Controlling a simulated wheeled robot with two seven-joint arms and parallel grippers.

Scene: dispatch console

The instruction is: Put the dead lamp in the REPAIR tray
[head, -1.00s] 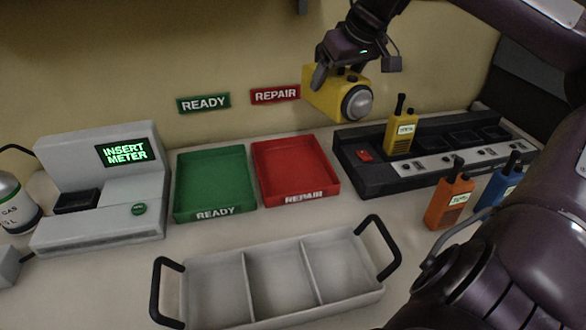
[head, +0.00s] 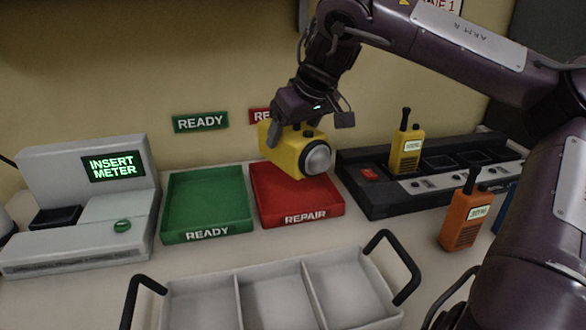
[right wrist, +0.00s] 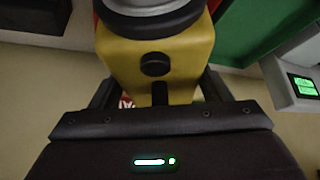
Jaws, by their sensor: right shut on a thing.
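The yellow lamp (head: 293,153) with a round grey lens is in my right gripper (head: 292,137), which is shut on it. In the head view the lamp hangs over the back part of the red REPAIR tray (head: 306,219). I cannot tell exactly how high above the tray floor it is. The lamp also fills the middle of the right wrist view (right wrist: 156,62), with the fingers on either side. The visible part of the tray is empty. My left gripper is not in view.
The green READY tray (head: 206,234) stands empty just left of the red one. A black charger rack (head: 372,204) with a yellow radio (head: 406,151) is to the right. An orange radio (head: 464,220) stands before it. A grey three-part carrier (head: 236,300) lies in front, and a meter console (head: 98,215) at left.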

